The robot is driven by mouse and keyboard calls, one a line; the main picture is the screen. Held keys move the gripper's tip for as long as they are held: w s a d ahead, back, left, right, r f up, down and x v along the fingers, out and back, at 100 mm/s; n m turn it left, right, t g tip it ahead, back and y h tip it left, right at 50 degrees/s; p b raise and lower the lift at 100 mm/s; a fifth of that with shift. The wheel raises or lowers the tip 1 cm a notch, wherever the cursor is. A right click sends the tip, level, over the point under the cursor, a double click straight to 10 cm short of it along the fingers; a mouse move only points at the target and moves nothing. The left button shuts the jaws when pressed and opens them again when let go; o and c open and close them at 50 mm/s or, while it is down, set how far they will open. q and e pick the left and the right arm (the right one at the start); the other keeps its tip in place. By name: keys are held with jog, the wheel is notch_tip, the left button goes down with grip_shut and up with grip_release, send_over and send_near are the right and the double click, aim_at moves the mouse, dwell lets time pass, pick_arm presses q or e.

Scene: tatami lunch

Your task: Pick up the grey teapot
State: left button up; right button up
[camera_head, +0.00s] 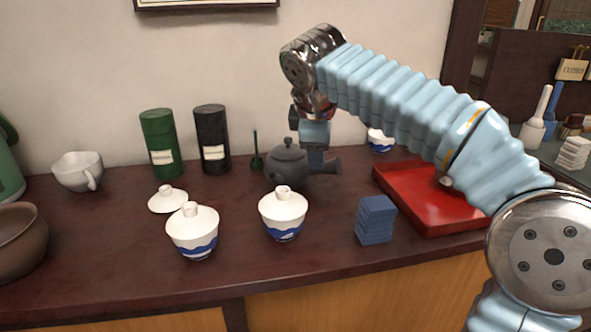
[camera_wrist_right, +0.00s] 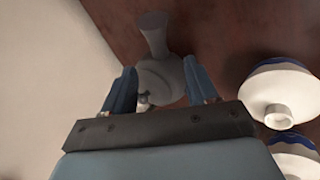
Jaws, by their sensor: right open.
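The dark grey teapot (camera_head: 285,168) stands upright on the counter, left of my right gripper (camera_head: 316,158) in the head view. Its lid knob is on top, and a flared handle sticks out to the right behind my fingers. In the right wrist view the teapot (camera_wrist_right: 162,82) shows between the two blue fingers of my right gripper (camera_wrist_right: 160,76), with its flared handle (camera_wrist_right: 153,35) pointing up the picture. The gripper is open and its fingers are apart. Whether a finger touches the teapot, I cannot tell. My left gripper is not in view.
Two lidded white and blue cups (camera_head: 283,216) (camera_head: 193,235) stand in front. Green (camera_head: 160,145) and black (camera_head: 212,140) canisters stand behind left. A red tray (camera_head: 430,215) and a dark blue block (camera_head: 375,220) are to the right. The wall is close behind.

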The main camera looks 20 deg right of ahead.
aim_at(298, 173)
jog(key=x, duration=0.5)
jog(key=shift+b, duration=0.35)
jog(key=b+x, duration=0.1)
jog(key=x, duration=0.4)
grip_shut()
